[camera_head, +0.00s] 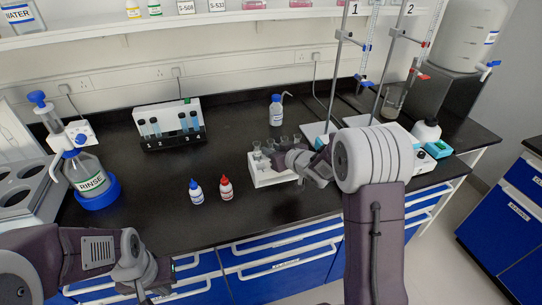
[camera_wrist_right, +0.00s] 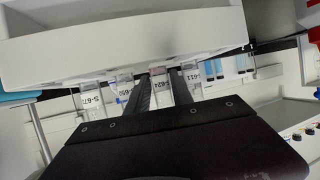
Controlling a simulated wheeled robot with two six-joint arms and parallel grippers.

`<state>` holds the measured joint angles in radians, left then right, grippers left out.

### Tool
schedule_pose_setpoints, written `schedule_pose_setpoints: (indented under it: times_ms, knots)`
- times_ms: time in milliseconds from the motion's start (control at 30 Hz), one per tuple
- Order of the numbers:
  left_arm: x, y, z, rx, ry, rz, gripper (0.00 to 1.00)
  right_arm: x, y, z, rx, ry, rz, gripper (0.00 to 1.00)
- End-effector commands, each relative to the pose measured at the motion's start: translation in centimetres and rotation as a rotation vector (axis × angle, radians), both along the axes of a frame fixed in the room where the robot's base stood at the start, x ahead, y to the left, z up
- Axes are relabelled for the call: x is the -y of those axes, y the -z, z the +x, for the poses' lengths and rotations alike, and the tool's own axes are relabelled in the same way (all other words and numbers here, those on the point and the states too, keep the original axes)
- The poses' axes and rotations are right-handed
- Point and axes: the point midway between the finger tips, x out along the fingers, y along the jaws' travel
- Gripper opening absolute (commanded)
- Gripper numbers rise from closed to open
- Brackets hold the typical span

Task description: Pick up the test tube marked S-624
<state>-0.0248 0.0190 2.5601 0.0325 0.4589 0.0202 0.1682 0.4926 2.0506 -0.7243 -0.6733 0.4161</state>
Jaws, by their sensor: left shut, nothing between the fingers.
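The tube S-624 (camera_wrist_right: 160,86) is in the right wrist view, its label readable. It stands in a row of labelled clear tubes, with S-611 (camera_wrist_right: 190,78) beside it on the right and two more on its left. In the head view, the row sits in a white rack (camera_head: 262,181) at the middle front of the bench. My right gripper (camera_wrist_right: 161,86) has its dark fingers on either side of S-624; whether they press on it is unclear. In the head view my right arm covers the rack's right side. My left gripper (camera_head: 147,290) is low at the bottom edge, shut and empty.
Blue-capped (camera_head: 196,191) and red-capped (camera_head: 226,188) bottles stand left of the rack. A second rack with blue tubes (camera_head: 172,139) is behind.

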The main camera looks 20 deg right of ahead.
Motion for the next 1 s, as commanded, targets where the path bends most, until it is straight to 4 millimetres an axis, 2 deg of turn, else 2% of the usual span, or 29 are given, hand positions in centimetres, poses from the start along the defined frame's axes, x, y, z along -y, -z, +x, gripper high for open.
schedule_pose_setpoints:
  times_ms: [233, 267, 333, 367, 733, 867, 1000]
  knots:
    - [0.0, 0.0, 0.0, 0.000, 0.000, 0.000, 0.00, -0.1, 0.2, 0.5, 0.000, 0.001, 0.001, 0.27]
    - [0.0, 0.0, 0.0, 0.000, 0.000, 0.000, 0.00, -0.1, 0.2, 0.5, 0.000, 0.001, 0.001, 0.25]
    - [0.0, 0.0, 0.0, 0.000, 0.000, 0.000, 0.00, -0.1, 0.2, 0.5, 0.000, 0.001, 0.000, 0.05]
    - [0.0, 0.0, 0.0, 0.000, 0.000, 0.000, 0.00, -0.1, 0.2, 0.5, 0.000, 0.001, 0.000, 0.00]
    - [0.0, -0.2, 0.0, 0.000, 0.000, 0.000, 0.00, -0.1, -0.4, 0.5, 0.001, 0.000, -0.001, 0.00]
    - [0.0, -1.0, 0.0, 0.000, 0.000, 0.000, 0.00, -0.1, -2.2, 0.5, 0.004, 0.000, -0.001, 0.00]
    - [0.0, -2.2, 0.0, 0.000, 0.000, 0.000, 0.00, -0.1, -4.9, 0.5, 0.004, 0.000, -0.001, 0.00]
